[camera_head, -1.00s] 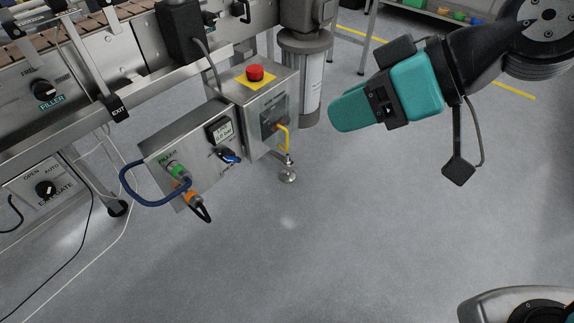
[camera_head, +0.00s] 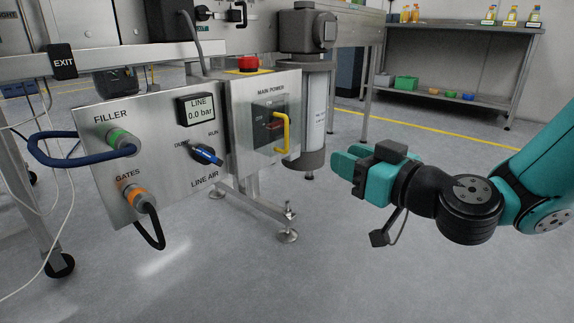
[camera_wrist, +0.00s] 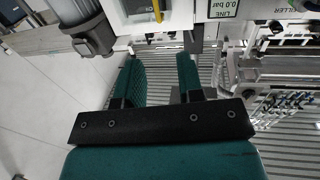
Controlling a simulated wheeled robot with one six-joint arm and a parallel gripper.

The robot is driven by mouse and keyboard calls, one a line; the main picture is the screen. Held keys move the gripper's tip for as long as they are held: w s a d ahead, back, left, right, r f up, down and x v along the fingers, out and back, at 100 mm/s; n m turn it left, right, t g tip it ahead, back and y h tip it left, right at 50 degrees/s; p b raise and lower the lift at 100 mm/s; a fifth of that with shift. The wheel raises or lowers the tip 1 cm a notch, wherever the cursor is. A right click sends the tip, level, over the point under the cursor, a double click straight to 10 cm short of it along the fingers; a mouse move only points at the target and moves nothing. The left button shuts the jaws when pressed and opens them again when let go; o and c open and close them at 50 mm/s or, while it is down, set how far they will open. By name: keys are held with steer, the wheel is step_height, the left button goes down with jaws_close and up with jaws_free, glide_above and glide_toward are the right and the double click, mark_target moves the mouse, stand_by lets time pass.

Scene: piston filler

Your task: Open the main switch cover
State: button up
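The main power box (camera_head: 240,140) is a steel cabinet labelled MAIN POWER at centre left in the head view. On its front is the dark main switch cover (camera_head: 262,112), with a red and black switch behind or on it. A yellow handle (camera_head: 287,133) stands out at the cover's right side. The cover looks closed. My gripper (camera_head: 342,163) is to the right of and a little below the handle, apart from it. In the wrist view its two fingers (camera_wrist: 161,78) are spread with nothing between them. Part of the yellow handle (camera_wrist: 158,11) shows at the top edge there.
A red emergency button (camera_head: 248,63) sits on top of the box. Left is the FILLER and GATES panel (camera_head: 155,165) with a blue hose (camera_head: 50,155) and a LINE AIR knob (camera_head: 206,155). A grey cylinder (camera_head: 314,110) stands behind the box. The floor in front is clear.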

mark_target(286, 147)
steer(key=p+x, duration=0.1)
steer(key=x, duration=0.4)
steer(key=p+x, duration=0.2)
steer(key=x, duration=0.4)
steer(key=p+x, duration=0.1)
steer(key=x, duration=0.5)
steer(key=shift+w+f, duration=0.3)
steer(key=shift+w, duration=0.05)
steer(key=shift+c, duration=0.3)
jaws_close()
